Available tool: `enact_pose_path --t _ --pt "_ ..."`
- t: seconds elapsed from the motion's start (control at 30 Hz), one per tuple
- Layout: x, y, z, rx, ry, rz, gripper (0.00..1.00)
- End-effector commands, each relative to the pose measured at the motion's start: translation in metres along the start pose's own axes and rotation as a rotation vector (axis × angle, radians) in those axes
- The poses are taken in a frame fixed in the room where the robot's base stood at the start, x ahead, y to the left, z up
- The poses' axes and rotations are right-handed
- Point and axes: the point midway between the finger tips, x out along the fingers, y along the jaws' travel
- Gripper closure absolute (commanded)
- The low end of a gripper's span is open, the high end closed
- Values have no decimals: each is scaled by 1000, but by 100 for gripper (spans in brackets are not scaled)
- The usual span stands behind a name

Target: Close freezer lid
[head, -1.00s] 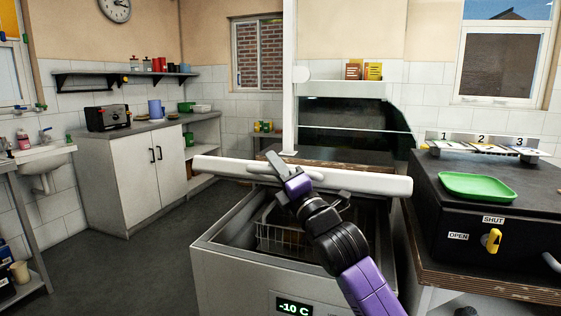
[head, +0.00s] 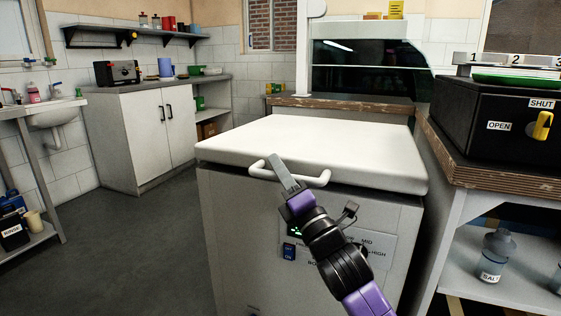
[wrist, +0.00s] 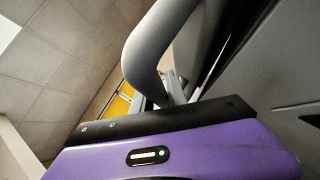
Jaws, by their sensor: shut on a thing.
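The white freezer lid (head: 320,143) lies about level over the grey-white freezer body (head: 240,230) in the head view. A thin dark line shows under its front edge, and I cannot tell whether it is fully seated. The lid's curved front handle (head: 318,181) sticks out towards me. My gripper (head: 284,173) is shut on this handle near its middle. In the wrist view the handle (wrist: 150,55) rises close up past my purple gripper body (wrist: 170,155); the fingertips are mostly hidden there. The inside of the freezer is covered by the lid.
A wooden-edged counter (head: 462,172) with a black box (head: 485,120) stands close on the right. A glass-fronted case (head: 365,75) is behind the freezer. A white cabinet (head: 135,150) is at the left; the floor (head: 150,240) between is clear.

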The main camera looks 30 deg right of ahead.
Motion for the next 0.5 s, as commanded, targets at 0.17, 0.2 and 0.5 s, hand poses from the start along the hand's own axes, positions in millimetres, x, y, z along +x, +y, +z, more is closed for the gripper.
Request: enact_pose_path --t 0.17,0.2,0.5 --pt "-10 -10 -10 -2 0 11 100" --pt "-11 -12 -11 -1 0 11 100" --pt "-9 -8 -10 -1 1 11 60"
